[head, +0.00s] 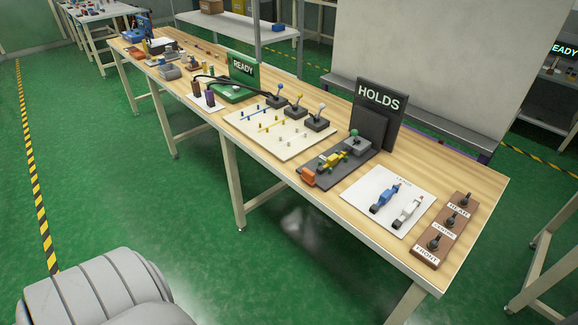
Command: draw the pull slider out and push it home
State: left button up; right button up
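I cannot tell for sure which part is the pull slider. One candidate is the orange block (308,177) at the front end of a dark grey plate (321,174). On the same plate behind it are a yellow piece (333,159) and a grey block with a green knob (355,143). A black sign reading HOLDS (380,97) stands behind the plate. Neither of my grippers shows in the head view. A grey rounded part at the bottom left looks like my own body.
The long wooden table (478,196) also carries a white board with blue and white levers (365,190), a brown switch block (443,232), a cream board with several joysticks (258,127) and a green READY station (236,92). Green floor in front is clear.

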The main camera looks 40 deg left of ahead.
aim_at(308, 176)
jog(key=u, duration=1.4)
